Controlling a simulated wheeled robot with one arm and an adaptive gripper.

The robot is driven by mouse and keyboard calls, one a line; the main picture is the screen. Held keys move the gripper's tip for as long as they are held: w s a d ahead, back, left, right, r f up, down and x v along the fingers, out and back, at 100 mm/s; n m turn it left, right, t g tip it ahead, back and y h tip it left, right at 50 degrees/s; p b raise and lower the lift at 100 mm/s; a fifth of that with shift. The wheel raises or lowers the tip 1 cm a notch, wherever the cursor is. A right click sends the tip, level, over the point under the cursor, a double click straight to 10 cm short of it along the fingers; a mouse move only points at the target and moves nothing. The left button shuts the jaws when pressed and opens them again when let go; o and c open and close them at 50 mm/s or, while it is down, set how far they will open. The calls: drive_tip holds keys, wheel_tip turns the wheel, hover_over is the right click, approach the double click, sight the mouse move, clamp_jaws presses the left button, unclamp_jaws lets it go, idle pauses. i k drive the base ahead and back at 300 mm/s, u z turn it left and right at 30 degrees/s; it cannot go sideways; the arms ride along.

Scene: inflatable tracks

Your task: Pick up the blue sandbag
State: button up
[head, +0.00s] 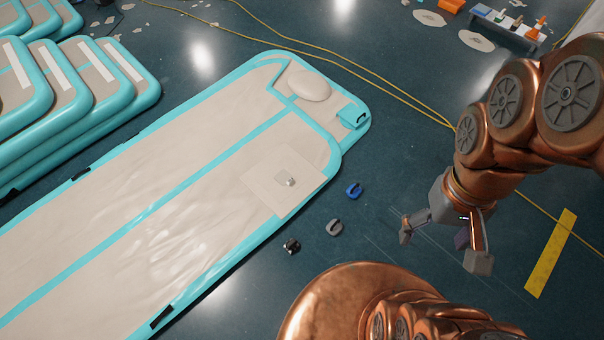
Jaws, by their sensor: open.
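A small blue object (354,190), which looks like the blue sandbag, lies on the dark floor just right of the inflatable track (180,190). My copper-coloured arm comes in from the right. My gripper (442,248) points down with its two fingers spread wide. It is to the right of the blue sandbag and nearer in the picture, apart from it. I see nothing held between the fingers. How high the fingers are above the floor is hard to tell.
A grey piece (334,227) and a black piece (291,245) lie near the blue one. A yellow strip (550,253) lies at right. Yellow cords (380,84) cross the floor. Stacked teal-edged tracks (110,115) stand at left. A tool tray (505,30) is at back right.

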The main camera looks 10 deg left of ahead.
sight(354, 189)
drive_tip(key=u, duration=2.95)
drive_tip(key=k, duration=1.05)
drive_tip(key=z, duration=1.1)
drive_tip(key=i, duration=0.5)
drive_tip(key=z, duration=0.1)
